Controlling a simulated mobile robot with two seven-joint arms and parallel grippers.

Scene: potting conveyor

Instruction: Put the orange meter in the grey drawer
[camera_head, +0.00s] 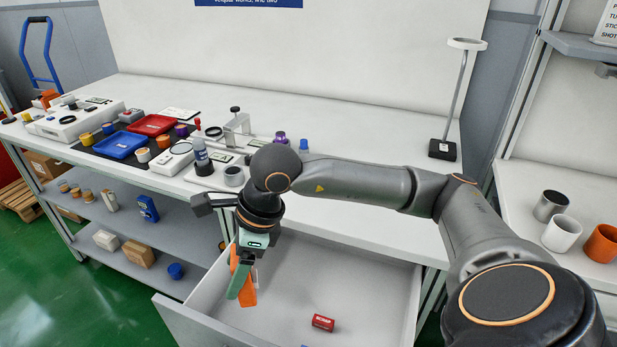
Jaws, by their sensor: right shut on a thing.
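The grey drawer (372,290) is pulled open under the bench at the bottom centre. My right gripper (241,284) points down into the left part of the drawer opening. It is shut on the orange meter (249,296), which is partly hidden by the green fingers. Whether the meter touches the drawer floor, I cannot tell. My left gripper is not in view.
The bench top holds a blue tray (121,145), a red tray (153,125) and several instruments. Cups stand at the far right.

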